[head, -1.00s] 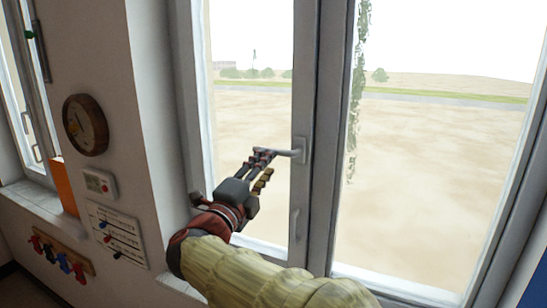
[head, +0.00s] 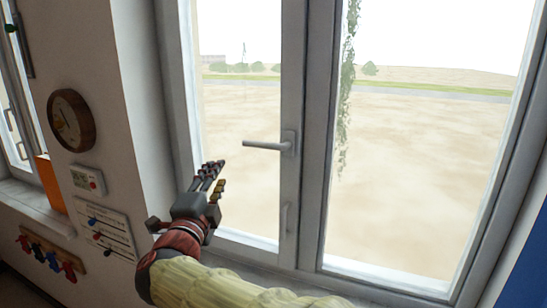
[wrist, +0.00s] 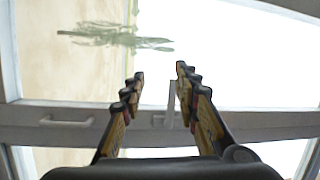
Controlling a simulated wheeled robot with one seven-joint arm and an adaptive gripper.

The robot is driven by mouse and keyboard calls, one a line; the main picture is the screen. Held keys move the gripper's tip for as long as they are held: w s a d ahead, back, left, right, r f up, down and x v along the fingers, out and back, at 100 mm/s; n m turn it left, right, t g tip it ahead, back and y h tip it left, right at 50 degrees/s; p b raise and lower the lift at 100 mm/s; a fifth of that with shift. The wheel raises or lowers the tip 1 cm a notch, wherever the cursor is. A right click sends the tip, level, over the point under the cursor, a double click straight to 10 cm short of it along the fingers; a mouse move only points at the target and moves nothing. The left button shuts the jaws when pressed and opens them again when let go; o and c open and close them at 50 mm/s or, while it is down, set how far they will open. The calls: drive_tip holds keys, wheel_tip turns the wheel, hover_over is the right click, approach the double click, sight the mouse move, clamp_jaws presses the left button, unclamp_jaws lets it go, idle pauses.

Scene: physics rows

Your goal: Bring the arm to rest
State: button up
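My gripper (head: 219,174) is in front of the left window pane, left of and below the grey window handle (head: 268,146). The handle lies about level, its free end pointing left, and my fingertips are apart from it. In the wrist view my gripper (wrist: 160,72) has its two fingers spread, with nothing held between them. The handle (wrist: 171,105) shows beyond the fingers there, near the right one. My arm in its pale yellow sleeve comes up from the bottom of the head view.
A second, lower handle (head: 285,218) is on the window frame. The wall at left carries a round clock (head: 71,120), a small thermostat (head: 88,180), a sign (head: 106,229) and a hook rack (head: 50,255). An orange object (head: 50,184) stands on the left sill.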

drive_tip(key=s+a+f+n+g+y, duration=0.2)
drive_tip(key=a+f+n+y, duration=0.45)
drive_tip(key=a, duration=0.25)
drive_tip(key=s+f+n+g+y, duration=0.4)
drive_tip(key=s+f+n+g, duration=0.2)
drive_tip(key=s+n, duration=0.15)
drive_tip(key=s+d+f+n+g+h, duration=0.2)
drive_tip(key=s+d+f, duration=0.3)
drive_tip(key=d, duration=0.3)
drive_tip(key=s+d+f+n+g+h, duration=0.25)
drive_tip(key=s+d+f, duration=0.2)
drive_tip(key=d, duration=0.45)
drive_tip(key=s+d+f+n+g+h, duration=0.1)
drive_tip(key=s+d+f+n+g, duration=0.15)
drive_tip(key=s+d+f, duration=0.4)
drive_tip(key=s+d+r+m+h, duration=0.1)
drive_tip(key=s+d+r+m, duration=0.1)
drive_tip(key=d, duration=0.8)
drive_tip(key=s+d+r+m+t+h, duration=0.1)
drive_tip(key=s+d+r+m+h, duration=0.1)
drive_tip(key=d, duration=0.8)
drive_tip(key=shift+s+d+h, duration=0.25)
drive_tip(key=shift+s+h, duration=0.05)
drive_tip(key=shift+s, duration=0.05)
drive_tip(key=c, duration=0.3)
